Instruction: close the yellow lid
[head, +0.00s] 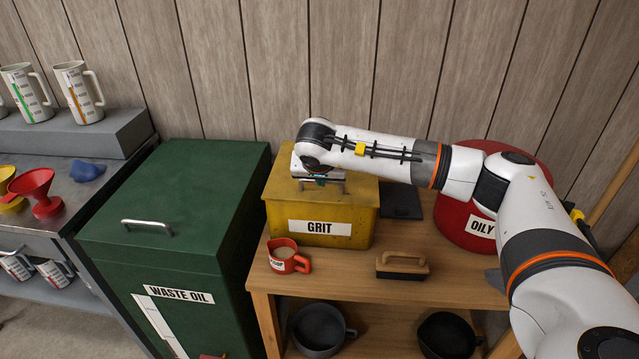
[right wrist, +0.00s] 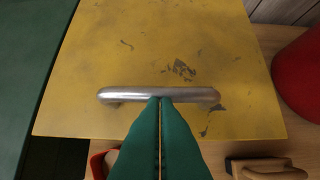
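The yellow lid (head: 354,191) lies flat on top of the yellow box labelled GRIT (head: 275,216); I see no gap between them. A silver bar handle (right wrist: 115,95) runs across the lid near its front edge. My right gripper (head: 320,182) is over the lid, pointing down. In the right wrist view its two green fingers (right wrist: 160,100) are pressed together, with their tips at the middle of the handle. The fingers hold nothing between them; whether they touch the handle I cannot tell. My left gripper is not in view.
A green WASTE OIL bin (head: 185,235) stands close on the left. A red OILY bin (head: 467,232) is on the right. A red mug (head: 287,260) and a wooden-backed brush (head: 402,266) lie in front of the box on the wooden bench (head: 350,282).

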